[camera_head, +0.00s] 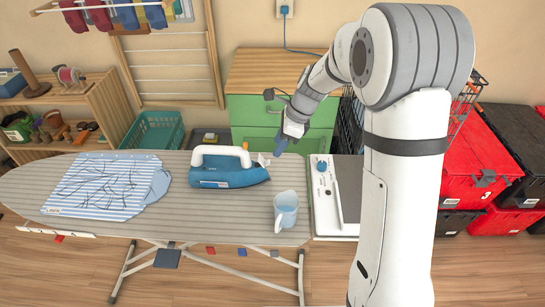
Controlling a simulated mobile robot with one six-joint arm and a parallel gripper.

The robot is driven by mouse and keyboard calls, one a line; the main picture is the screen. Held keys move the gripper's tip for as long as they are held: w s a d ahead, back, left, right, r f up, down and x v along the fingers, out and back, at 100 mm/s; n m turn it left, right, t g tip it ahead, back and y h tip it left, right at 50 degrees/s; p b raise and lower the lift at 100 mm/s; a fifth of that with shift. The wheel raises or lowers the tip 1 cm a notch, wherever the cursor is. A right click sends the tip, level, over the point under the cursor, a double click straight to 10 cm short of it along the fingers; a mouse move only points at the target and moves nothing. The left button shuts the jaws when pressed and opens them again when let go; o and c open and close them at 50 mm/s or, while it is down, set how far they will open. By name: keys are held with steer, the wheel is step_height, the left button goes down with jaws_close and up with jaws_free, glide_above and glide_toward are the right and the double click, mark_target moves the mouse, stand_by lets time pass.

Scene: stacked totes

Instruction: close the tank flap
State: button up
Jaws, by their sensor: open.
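A blue iron (225,177) with a white handle lies on the ironing board (180,217), its pointed nose to the right. A small white piece, which looks like the raised tank flap (262,159), stands up at the front of the iron near the handle's end. My gripper (281,147) hangs just right of and slightly above this flap, apparently apart from it. It is open and holds nothing that I can see. The fingers are small in view, and their exact gap to the flap is hard to tell.
A light-blue measuring jug (286,211) stands on the board right of the iron. A blue striped shirt (98,187) lies at the left. A white panel with a blue knob (322,167) is at the board's right end. A green-drawer cabinet (255,110) stands behind.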

mark_target(268, 162)
steer(key=x, duration=0.6)
steer(key=shift+a+f, duration=0.1)
steer(key=shift+f, duration=0.15)
steer(key=shift+r, duration=0.1)
jaws_close()
